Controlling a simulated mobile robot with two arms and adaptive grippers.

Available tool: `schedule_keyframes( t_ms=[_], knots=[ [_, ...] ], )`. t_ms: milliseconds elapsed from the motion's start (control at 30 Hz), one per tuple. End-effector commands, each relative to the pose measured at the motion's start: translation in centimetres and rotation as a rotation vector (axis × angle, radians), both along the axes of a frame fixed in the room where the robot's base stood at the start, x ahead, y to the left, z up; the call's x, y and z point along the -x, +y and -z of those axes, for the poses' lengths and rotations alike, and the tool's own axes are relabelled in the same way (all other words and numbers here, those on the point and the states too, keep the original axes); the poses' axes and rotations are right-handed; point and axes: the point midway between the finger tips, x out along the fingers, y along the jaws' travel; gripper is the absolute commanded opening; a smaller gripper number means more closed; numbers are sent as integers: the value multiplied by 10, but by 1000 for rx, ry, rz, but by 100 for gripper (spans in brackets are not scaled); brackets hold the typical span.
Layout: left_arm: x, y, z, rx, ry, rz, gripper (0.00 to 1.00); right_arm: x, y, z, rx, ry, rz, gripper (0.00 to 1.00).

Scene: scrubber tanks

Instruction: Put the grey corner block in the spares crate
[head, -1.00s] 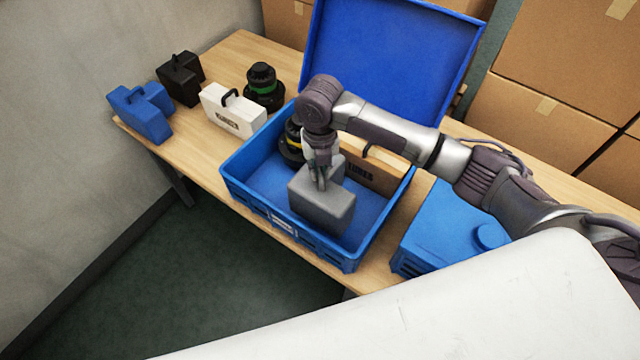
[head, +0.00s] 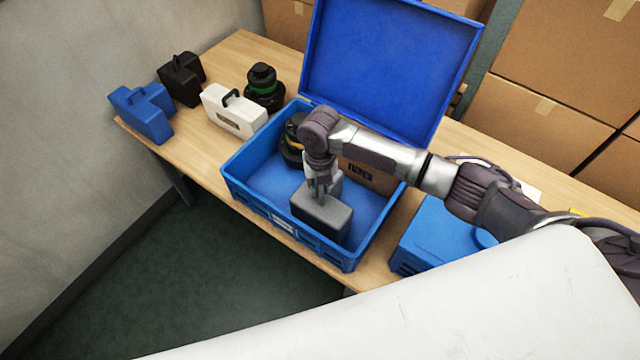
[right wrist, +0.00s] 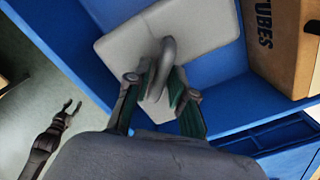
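The grey corner block (head: 322,222), light grey with a handle on top, is inside the blue spares crate (head: 236,188), near its front wall. My right gripper (head: 321,194) is above it, fingers pointing down. In the right wrist view the gripper (right wrist: 164,85) has its two green-padded fingers closed on either side of the handle of the block (right wrist: 112,48). Whether the block rests on the crate floor is hard to tell. My left gripper (right wrist: 72,106) shows small in the right wrist view, away from the crate, its fingers apart and empty.
The raised blue lid (head: 390,65) stands behind. White (head: 232,112), black (head: 181,80) and blue (head: 142,112) pieces stand left; a blue box (head: 435,235) stands right.

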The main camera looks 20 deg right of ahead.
Motion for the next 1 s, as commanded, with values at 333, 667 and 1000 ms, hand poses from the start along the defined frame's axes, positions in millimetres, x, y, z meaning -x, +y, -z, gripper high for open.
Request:
schedule_keyframes(
  t_ms=[333, 667, 1000],
  knots=[
    [1, 0, 0, 0, 2, 0, 38, 0, 0, -1, 0, 0, 0, 38],
    [2, 1, 6, -1, 3, 0, 38, -2, 0, -46, -2, -5, 0, 38],
    [2, 1, 15, -1, 4, -1, 38, -1, 1, -110, -2, -3, 1, 38]
  ],
)
